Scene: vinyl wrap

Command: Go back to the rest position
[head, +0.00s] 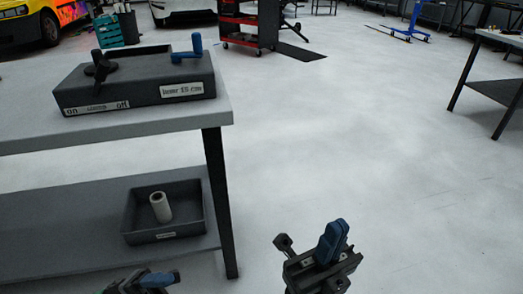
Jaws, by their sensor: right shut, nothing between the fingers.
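My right gripper (333,240) is at the bottom centre of the head view, over open floor and to the right of the workbench. Its blue fingers are together, with nothing held between them. My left gripper (158,279) shows only in part at the bottom edge, in front of the bench's lower shelf. Most of it is cut off by the frame, so I cannot tell whether it is open or shut. Both grippers appear apart from the bench and the things on it.
The grey workbench (150,124) carries a dark box (136,88) with a black knob (99,66) and a blue-handled item (187,50). A tray (190,222) with a white roll (160,207) sits on its shelf. A red tool cart (246,22) stands behind. The middle floor is clear.

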